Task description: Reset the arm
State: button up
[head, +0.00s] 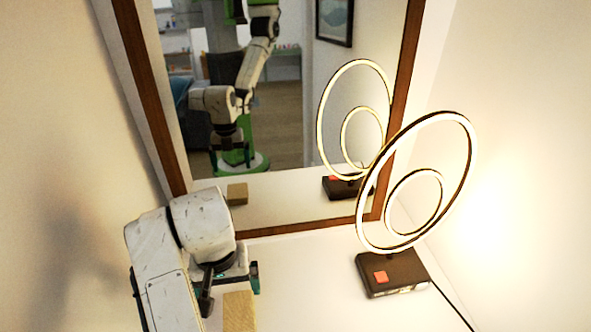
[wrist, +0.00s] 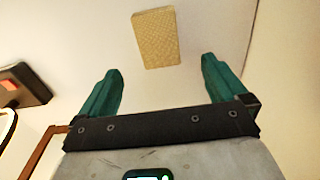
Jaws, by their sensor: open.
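My gripper (wrist: 158,85) is open and empty, with its two green fingers spread wide in the wrist view. In the head view my gripper (head: 230,285) is at the end of my white arm, low over the white surface. A tan block (head: 239,311) lies on the surface just below and in front of it. In the wrist view the block (wrist: 156,38) lies beyond the fingertips, between their lines and apart from both.
A lit ring lamp (head: 470,165) stands on a dark base (head: 393,273) with a red button (head: 380,277) at the right. A wood-framed mirror (head: 290,205) stands behind, reflecting me, the block and the lamp. Walls close in left and right. The surface between block and lamp is clear.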

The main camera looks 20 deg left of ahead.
jog(key=shift+d, duration=0.1)
jog(key=w+d+f, duration=0.2)
jog(key=d, duration=0.4)
jog(key=w+d+f+m+t, duration=0.1)
jog(key=w+d+f, duration=0.1)
jog(key=d, duration=0.4)
jog(key=w+d+f+m, duration=0.1)
jog(key=w+d, duration=0.2)
jog(key=d, duration=0.4)
jog(key=shift+w+f+t, duration=0.3)
jog(key=shift+w+f, duration=0.05)
jog(key=shift+f, duration=0.05)
jog(key=d, duration=0.5)
jog(key=s+d+f+m+t, duration=0.1)
jog(key=d, duration=0.5)
jog(key=s+d+f+m, duration=0.1)
jog(key=d, duration=0.4)
jog(key=shift+d+f+t, duration=0.25)
jog(key=shift+t, duration=0.05)
jog(key=s+d+r+m+t, duration=0.2)
jog(key=s+d, duration=1)
jog(key=d, duration=0.2)
jog(key=s+d+f+m+g, duration=0.1)
jog(key=s+f+g, duration=0.3)
jog(key=s, duration=0.7)
notch_tip(320, 180, down, 2)
jog(key=shift+s+d+f, duration=0.1)
jog(key=shift+s+d, duration=0.05)
jog(key=shift+d, duration=0.25)
jog(key=shift+c, duration=0.4)
